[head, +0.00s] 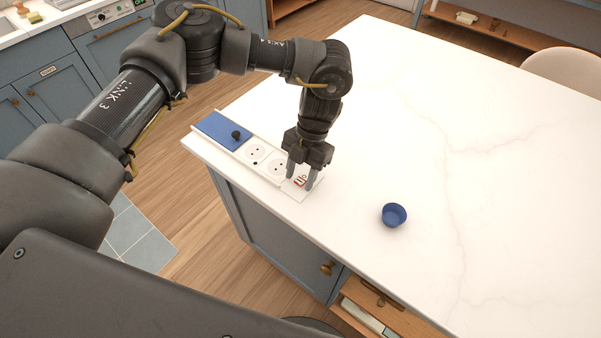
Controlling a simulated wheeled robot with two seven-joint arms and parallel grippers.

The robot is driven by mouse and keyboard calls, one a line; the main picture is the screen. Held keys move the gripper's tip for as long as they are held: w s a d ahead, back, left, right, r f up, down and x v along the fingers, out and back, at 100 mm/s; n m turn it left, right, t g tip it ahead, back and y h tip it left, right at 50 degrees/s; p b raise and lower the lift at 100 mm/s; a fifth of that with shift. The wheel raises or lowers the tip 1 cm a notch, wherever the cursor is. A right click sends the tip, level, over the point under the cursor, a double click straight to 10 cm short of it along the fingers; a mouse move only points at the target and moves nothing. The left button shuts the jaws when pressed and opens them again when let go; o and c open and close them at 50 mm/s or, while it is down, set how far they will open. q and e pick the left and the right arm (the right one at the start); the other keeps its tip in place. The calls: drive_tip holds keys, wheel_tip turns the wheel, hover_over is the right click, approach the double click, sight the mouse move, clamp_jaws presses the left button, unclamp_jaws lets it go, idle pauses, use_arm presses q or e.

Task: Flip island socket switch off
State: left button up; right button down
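The island socket strip (236,154) lies along the left edge of the white island top. Its switch (300,183), with red markings, is on the plate at the strip's near right end. My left gripper (301,180) points down over this plate, its two fingers apart on either side of the switch. The fingers partly cover the switch, so I cannot tell its position or whether they touch it. My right gripper is not in view.
Two round sockets (267,159) and a blue panel (221,130) with a black knob (236,135) sit farther along the strip. A small blue bowl (394,215) stands to the right. The rest of the island top (480,180) is clear.

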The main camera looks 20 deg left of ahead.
use_arm(q)
drive_tip(key=shift+r, duration=0.1)
drive_tip(key=b+v, duration=0.1)
drive_tip(key=v, duration=0.9)
drive_tip(key=shift+r+b, duration=0.35)
drive_tip(key=shift+b, duration=0.05)
